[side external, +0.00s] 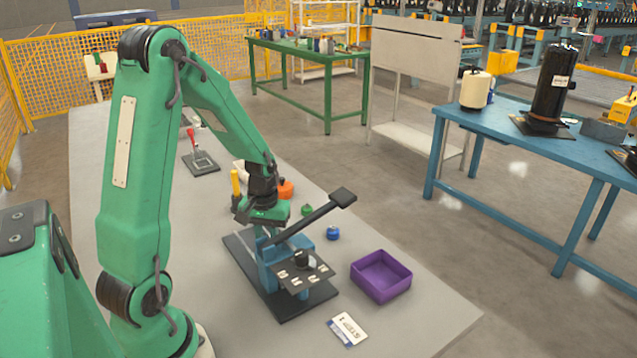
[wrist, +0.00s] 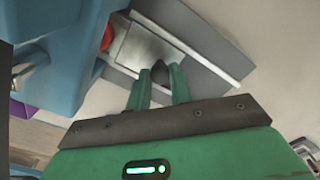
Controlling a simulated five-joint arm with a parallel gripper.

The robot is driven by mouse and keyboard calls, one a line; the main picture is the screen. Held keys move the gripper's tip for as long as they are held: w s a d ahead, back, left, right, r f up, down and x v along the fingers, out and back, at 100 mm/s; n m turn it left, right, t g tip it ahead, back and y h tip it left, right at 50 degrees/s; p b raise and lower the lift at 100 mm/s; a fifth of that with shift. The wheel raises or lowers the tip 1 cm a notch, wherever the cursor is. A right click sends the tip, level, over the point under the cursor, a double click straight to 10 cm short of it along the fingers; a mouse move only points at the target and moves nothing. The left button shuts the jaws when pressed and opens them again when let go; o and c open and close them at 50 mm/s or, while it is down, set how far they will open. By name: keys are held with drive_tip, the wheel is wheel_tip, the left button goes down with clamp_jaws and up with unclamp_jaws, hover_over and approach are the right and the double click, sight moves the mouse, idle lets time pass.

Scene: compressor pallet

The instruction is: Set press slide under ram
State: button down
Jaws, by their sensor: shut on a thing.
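The blue press (side external: 268,252) stands on a dark base plate (side external: 290,308), its black lever (side external: 308,219) slanting up to the right. My gripper (side external: 262,218) is low at the back of the press; its fingertips are hidden there. In the wrist view my gripper (wrist: 159,80) is shut on a small dark knob (wrist: 160,68), which appears to belong to the press slide. A grey metal plate (wrist: 142,46) lies below the knob, between darker strips. The blue press body (wrist: 62,55) is close at the left. I cannot tell how the slide lies relative to the ram.
A purple bin (side external: 381,276) and a white label card (side external: 347,330) lie right of and in front of the press. A blue cap (side external: 333,233), a green cap (side external: 307,210) and an orange part (side external: 286,189) stand behind. The table's front right is clear.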

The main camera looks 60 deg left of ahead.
drive_tip(key=shift+d, duration=0.6)
drive_tip(key=c, duration=1.3)
unclamp_jaws()
drive_tip(key=shift+o, duration=0.2)
drive_tip(key=shift+a+r, duration=0.1)
drive_tip(key=shift+r, duration=3.85)
drive_tip(key=shift+r, duration=0.1)
